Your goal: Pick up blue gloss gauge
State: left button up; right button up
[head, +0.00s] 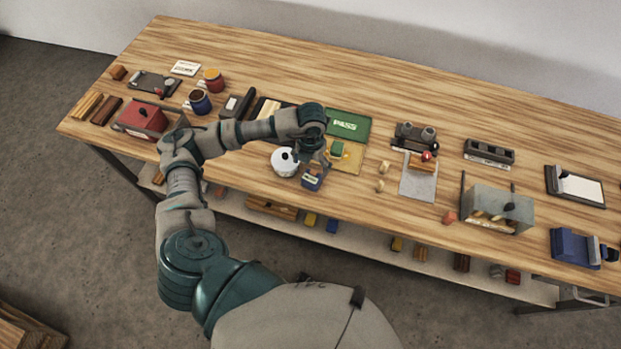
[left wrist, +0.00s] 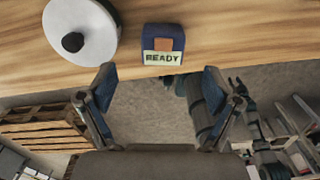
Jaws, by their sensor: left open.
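A small blue block (head: 311,182) with a pale label stands near the front edge of the table; it looks like the blue gloss gauge. In the left wrist view the same blue block (left wrist: 164,40) shows an orange-brown patch and a label reading READY. My left gripper (head: 316,165) is just above and behind it in the head view. In the left wrist view my left gripper (left wrist: 160,78) is open, its two fingers wide apart with nothing between them. The block lies just beyond the fingertips, about centred between them. My right gripper does not show.
A round white pot with a black knob (head: 284,161) stands close left of the block. A green PASS board (head: 347,125) and a yellow mat (head: 350,162) lie behind and right. A grey sheet (head: 418,184) lies farther right. The table's front edge is close.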

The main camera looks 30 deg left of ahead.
aim_at(312, 176)
pick_arm(q)
jog(key=shift+d+f, duration=0.25)
jog(key=shift+f, duration=1)
notch_tip(312, 176, down, 4)
jog(key=shift+s+f+p, duration=0.15)
jog(key=shift+f+p, duration=0.1)
jog(key=shift+p, duration=0.15)
jog(key=shift+a+f, duration=0.1)
jog(key=shift+f, duration=0.15)
jog(key=c, duration=1.5)
